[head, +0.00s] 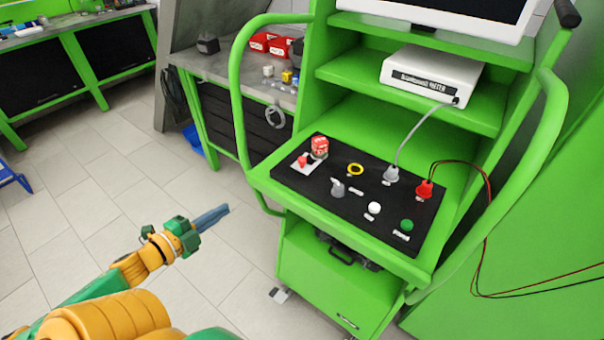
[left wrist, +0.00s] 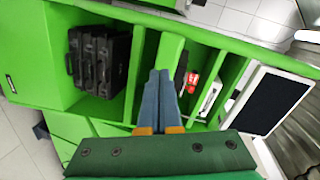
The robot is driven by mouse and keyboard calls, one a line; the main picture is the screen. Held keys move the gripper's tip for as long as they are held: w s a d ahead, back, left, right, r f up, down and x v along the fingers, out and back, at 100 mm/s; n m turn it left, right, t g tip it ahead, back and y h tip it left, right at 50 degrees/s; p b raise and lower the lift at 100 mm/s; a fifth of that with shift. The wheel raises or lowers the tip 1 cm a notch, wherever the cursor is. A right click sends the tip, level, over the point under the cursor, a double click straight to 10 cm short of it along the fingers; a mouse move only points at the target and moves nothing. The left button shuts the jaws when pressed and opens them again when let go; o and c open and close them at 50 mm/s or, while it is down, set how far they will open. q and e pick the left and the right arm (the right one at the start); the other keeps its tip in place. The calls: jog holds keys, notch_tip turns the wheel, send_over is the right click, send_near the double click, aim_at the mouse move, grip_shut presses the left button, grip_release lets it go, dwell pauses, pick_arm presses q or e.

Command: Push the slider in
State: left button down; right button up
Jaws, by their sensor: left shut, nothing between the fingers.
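The slider is not clearly recognisable in either view. The black control panel (head: 345,205) on the green testbench holds a red switch on a white plate (head: 302,162), a red block (head: 319,147), a yellow ring (head: 355,169), a grey knob (head: 338,188), a white button (head: 374,208) and a green button (head: 406,225). My left gripper (head: 226,209) is shut and empty, left of the bench and apart from the panel. Its blue fingers also show together in the left wrist view (left wrist: 160,74), pointing towards the bench. My right gripper is in neither view.
The green curved handle rail (head: 238,95) stands at the bench's left side. A black case (left wrist: 98,62) sits in the lower compartment. The floor around my left gripper is clear.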

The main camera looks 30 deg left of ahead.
aim_at(292, 181)
pick_arm(q)
jog(key=w+d+r+m+h, duration=0.2)
jog(key=d+r+m+h, duration=0.4)
jog(key=d+r, duration=0.2)
jog(key=shift+w+d+r+m, duration=0.15)
jog(key=shift+d+r+m, duration=0.05)
jog(key=shift+r+m, duration=0.1)
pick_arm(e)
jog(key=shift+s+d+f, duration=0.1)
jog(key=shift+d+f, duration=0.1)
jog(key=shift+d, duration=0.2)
pick_arm(q)
jog(key=b+x, duration=0.2)
jog(key=x, duration=0.8)
jog(key=shift+w+a+r, duration=0.1)
jog(key=shift+w+a, duration=0.25)
jog(key=shift+w, duration=0.4)
jog(key=shift+w+a, duration=0.25)
jog(key=shift+w, duration=0.3)
jog(key=shift+w+a+f, duration=0.2)
jog(key=shift+w+a, duration=0.1)
jog(key=shift+w, duration=0.3)
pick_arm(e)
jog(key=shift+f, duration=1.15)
